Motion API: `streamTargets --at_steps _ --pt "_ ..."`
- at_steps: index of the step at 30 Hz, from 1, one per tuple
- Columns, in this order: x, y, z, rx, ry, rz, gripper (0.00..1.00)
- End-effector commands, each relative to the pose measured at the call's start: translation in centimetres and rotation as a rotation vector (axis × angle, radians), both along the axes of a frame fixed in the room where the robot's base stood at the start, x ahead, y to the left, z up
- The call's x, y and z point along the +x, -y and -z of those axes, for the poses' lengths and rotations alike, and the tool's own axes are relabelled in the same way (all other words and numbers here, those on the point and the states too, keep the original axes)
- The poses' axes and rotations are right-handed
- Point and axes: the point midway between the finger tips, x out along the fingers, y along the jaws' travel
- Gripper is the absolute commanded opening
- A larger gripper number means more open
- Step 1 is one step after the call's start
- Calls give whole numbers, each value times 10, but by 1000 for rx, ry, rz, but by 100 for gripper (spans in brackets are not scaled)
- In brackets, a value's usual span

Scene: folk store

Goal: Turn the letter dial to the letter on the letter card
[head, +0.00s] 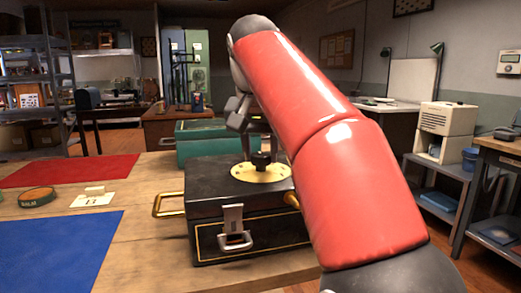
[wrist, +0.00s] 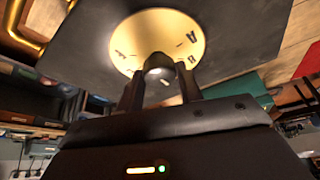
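The letter dial (head: 247,172) is a round brass plate on top of a black case, with a black knob (head: 261,160) at its middle. In the wrist view the dial (wrist: 187,22) shows an A and a B at its right; other marks are partly hidden. My gripper (wrist: 160,80) is open over the dial, its two fingers apart on either side of the knob (wrist: 159,66). Whether either finger touches the knob is unclear. A small white card (head: 92,200) lies on the table at left with a dark mark, too small to read surely.
The black case (head: 215,210) has a gold handle at left and a front latch. A green case (head: 200,150) stands behind it. Bare wood lies between.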

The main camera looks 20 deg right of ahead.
Motion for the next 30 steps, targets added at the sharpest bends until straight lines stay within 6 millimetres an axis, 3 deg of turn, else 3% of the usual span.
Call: streamTargets --at_steps 3,14,30 --pt "0 0 0 0 0 0 13" --pt "-1 1 -2 0 1 -72 13" --pt "0 4 -2 1 2 -493 13"
